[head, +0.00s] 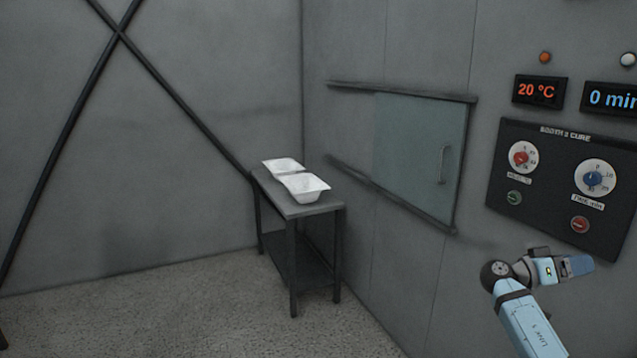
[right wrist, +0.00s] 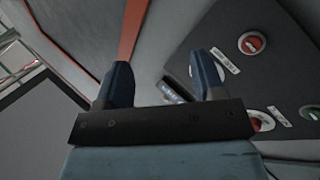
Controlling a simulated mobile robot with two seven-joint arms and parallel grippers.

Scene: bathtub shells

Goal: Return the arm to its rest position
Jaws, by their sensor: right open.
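My right arm comes in from the lower right of the head view. Its right gripper (head: 580,265) is just below the dark control panel (head: 545,215), apart from the wall as far as I can tell. In the right wrist view the two blue fingers of the right gripper (right wrist: 163,85) stand apart with nothing between them. The control panel (right wrist: 215,50) with its buttons lies beyond the fingers there, tilted in the picture. My left gripper is not in view.
A dark table (head: 305,213) in the corner holds two white tub shells (head: 305,183). A sliding door (head: 415,150) with a handle is in the right wall, shut. Displays reading 20 °C (head: 538,91) and 0 min (head: 610,98) sit above the panel. The floor in front is clear.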

